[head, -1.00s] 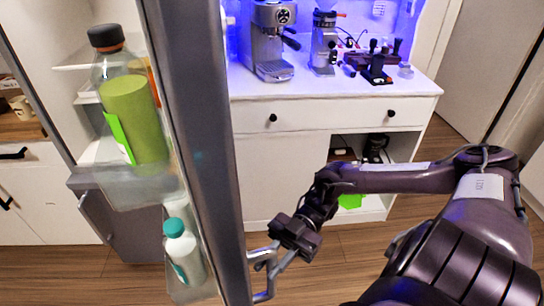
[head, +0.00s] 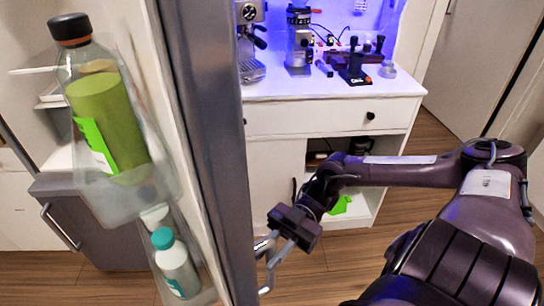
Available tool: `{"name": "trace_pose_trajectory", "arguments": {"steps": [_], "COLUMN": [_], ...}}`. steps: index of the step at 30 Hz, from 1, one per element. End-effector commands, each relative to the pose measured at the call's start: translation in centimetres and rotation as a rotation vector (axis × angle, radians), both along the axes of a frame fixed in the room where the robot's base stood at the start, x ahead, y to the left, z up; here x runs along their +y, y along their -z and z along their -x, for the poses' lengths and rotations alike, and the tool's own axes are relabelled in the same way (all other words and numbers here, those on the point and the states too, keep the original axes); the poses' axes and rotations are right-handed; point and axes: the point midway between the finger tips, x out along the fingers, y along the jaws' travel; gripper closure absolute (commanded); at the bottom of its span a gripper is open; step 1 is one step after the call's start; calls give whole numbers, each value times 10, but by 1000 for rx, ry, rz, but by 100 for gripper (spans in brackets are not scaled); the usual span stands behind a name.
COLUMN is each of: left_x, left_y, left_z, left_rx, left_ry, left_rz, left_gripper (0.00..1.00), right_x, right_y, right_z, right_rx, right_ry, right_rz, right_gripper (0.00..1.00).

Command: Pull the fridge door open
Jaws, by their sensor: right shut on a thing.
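The fridge door (head: 205,130) stands open, seen nearly edge-on at the left of the head view. Its inner side faces left, with bottles in its shelves. The door's handle (head: 268,277) is a light metal bar low on its right side. My right gripper (head: 274,250) reaches in from the right and is shut on the handle; the fingers are small and partly lost against it. The fridge interior (head: 30,110) shows at the far left. My left gripper is not in view.
A green bottle (head: 108,120) and a white bottle with a teal cap (head: 175,265) sit in the door shelves. A white cabinet (head: 330,112) stands behind, bearing an espresso machine (head: 250,40) and a grinder (head: 299,40). Wooden floor (head: 340,265) is clear between door and cabinet.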

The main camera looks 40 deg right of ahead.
Motion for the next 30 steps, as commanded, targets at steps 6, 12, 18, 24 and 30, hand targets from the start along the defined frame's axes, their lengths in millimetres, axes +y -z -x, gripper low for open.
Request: {"name": "trace_pose_trajectory", "arguments": {"steps": [6,12,18,24,30], "left_x": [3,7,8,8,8], "left_y": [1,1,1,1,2], "left_z": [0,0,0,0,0], "left_rx": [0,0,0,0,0], "left_ry": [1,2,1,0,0], "left_rz": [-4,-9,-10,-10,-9], "left_gripper": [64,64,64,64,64], "right_x": [0,0,0,0,-1], "right_y": [1,1,1,1,1], "right_z": [-1,-1,-1,-1,-2], "right_rx": [2,2,1,0,0], "right_ry": [1,1,1,1,0], "right_rz": [2,3,3,2,2], "right_gripper": [100,100,75,61,61]}}
